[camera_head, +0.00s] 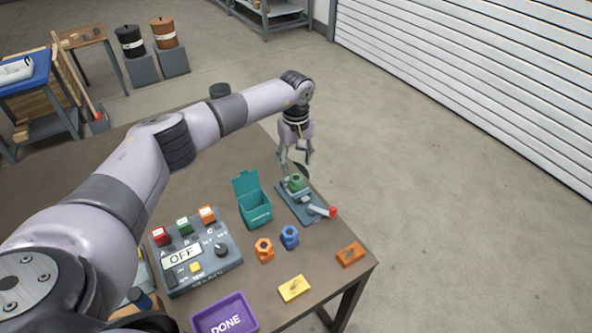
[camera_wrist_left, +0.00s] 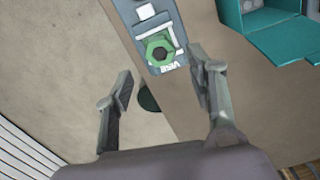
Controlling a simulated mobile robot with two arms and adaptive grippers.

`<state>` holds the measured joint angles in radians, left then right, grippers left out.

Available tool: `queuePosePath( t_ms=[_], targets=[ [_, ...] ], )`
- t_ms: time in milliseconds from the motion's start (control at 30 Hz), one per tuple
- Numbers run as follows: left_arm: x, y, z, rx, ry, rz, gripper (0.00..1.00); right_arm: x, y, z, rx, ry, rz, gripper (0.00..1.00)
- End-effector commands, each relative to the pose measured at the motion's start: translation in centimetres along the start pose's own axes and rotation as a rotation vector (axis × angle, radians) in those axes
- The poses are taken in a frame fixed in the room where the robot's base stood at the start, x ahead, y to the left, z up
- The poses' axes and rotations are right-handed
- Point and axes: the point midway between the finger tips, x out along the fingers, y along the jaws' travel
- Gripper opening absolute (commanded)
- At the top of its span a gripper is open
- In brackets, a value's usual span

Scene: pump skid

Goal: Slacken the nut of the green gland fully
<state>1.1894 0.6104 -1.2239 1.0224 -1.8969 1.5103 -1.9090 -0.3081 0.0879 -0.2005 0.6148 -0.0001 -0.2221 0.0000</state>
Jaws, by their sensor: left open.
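The green gland (camera_head: 296,182) stands upright in a blue-grey vise (camera_head: 300,206) at the table's far right edge. Its green hexagonal nut (camera_wrist_left: 160,51) faces up in the left wrist view, with a dark round hole in the middle. My left gripper (camera_head: 297,164) points down just above the gland, its fingers apart. In the left wrist view the open fingers (camera_wrist_left: 161,72) are empty, and the nut lies between and slightly beyond their tips, with no contact visible. Whether the nut is loose on its thread cannot be told. My right gripper is not in view.
The vise has a red-tipped lever (camera_head: 332,212). A teal open-lidded box (camera_head: 256,210) stands close left. Nearer are orange (camera_head: 264,250) and blue (camera_head: 289,237) glands, yellow (camera_head: 294,289) and orange (camera_head: 350,255) blocks, a control box (camera_head: 200,262) reading OFF and a purple DONE tray (camera_head: 246,308).

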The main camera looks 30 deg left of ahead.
Motion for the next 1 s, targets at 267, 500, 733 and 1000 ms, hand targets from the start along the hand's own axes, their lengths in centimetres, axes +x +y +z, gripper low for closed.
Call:
queuePosePath(
  t_ms=[267,500,733,1000],
  targets=[
    [4.6,0.1,0.1,0.0,-0.002,0.0,0.51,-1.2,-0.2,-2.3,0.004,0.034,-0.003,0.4],
    [5.9,0.0,0.0,0.001,0.001,0.0,0.51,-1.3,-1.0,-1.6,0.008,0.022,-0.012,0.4],
    [6.0,0.0,0.0,0.001,0.001,0.0,0.5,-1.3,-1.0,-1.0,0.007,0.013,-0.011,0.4],
    [5.9,0.0,0.0,0.001,0.001,0.0,0.32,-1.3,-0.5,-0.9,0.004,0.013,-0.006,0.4]
  ],
)
